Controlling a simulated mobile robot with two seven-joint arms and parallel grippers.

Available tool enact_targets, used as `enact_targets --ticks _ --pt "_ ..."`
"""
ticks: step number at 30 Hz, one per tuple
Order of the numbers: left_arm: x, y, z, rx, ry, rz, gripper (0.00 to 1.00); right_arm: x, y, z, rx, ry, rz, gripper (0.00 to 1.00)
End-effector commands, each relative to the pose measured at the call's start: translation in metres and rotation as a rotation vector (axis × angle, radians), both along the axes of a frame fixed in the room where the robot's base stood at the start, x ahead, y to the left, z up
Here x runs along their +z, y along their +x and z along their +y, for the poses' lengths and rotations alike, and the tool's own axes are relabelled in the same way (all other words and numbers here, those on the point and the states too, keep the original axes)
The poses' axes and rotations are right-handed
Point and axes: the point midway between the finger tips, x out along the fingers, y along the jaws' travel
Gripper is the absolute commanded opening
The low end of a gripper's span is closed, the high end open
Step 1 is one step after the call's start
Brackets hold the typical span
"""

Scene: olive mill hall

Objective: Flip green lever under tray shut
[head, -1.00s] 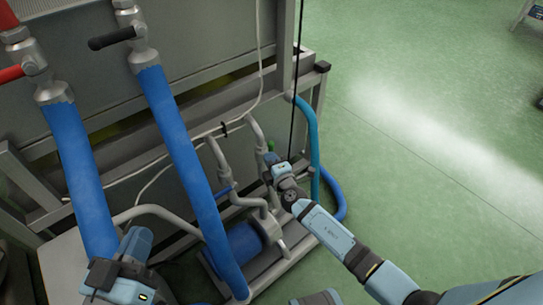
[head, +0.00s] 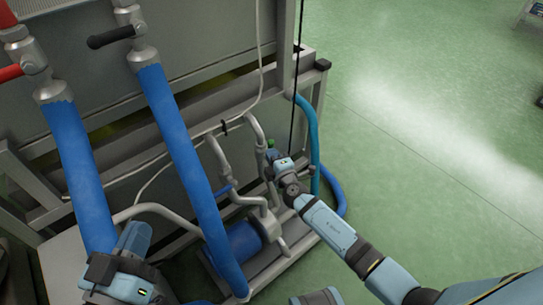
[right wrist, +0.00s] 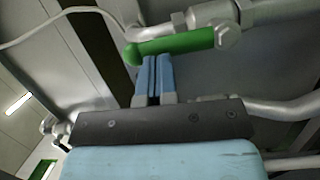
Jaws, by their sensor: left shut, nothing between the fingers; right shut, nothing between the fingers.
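The green lever (right wrist: 178,44) shows large in the right wrist view. It is pivoted at its right end on a grey pipe fitting, with its free end to the left, at a slight angle to the pipe. In the head view only a small green bit of it (head: 271,143) shows, beside the right gripper (head: 270,155). In the right wrist view the right gripper (right wrist: 153,62) is shut and empty, its fingertips just at the lever's near side; I cannot tell whether they touch. The left gripper (head: 100,268) is low at the left, its fingers largely hidden.
Two thick blue hoses (head: 190,170) hang from valves with a black handle (head: 110,38) and a red handle (head: 12,73). A blue pump (head: 240,242) and grey pipes sit in the frame. A thin blue hose (head: 313,140) loops at right. Green floor (head: 430,110) is free.

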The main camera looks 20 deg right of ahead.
Motion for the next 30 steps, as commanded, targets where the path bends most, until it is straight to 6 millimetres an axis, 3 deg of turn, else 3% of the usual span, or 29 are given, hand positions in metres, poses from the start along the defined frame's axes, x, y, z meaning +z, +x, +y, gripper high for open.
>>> enact_targets --ticks 21,30 --pt "0.003 -0.004 0.000 0.007 -0.014 -0.006 0.00 0.003 0.003 -0.010 -0.001 0.143 0.051 0.00" --pt "0.021 -0.003 0.001 0.017 -0.028 -0.047 0.00 0.005 0.007 -0.020 -0.001 0.291 0.106 0.00"
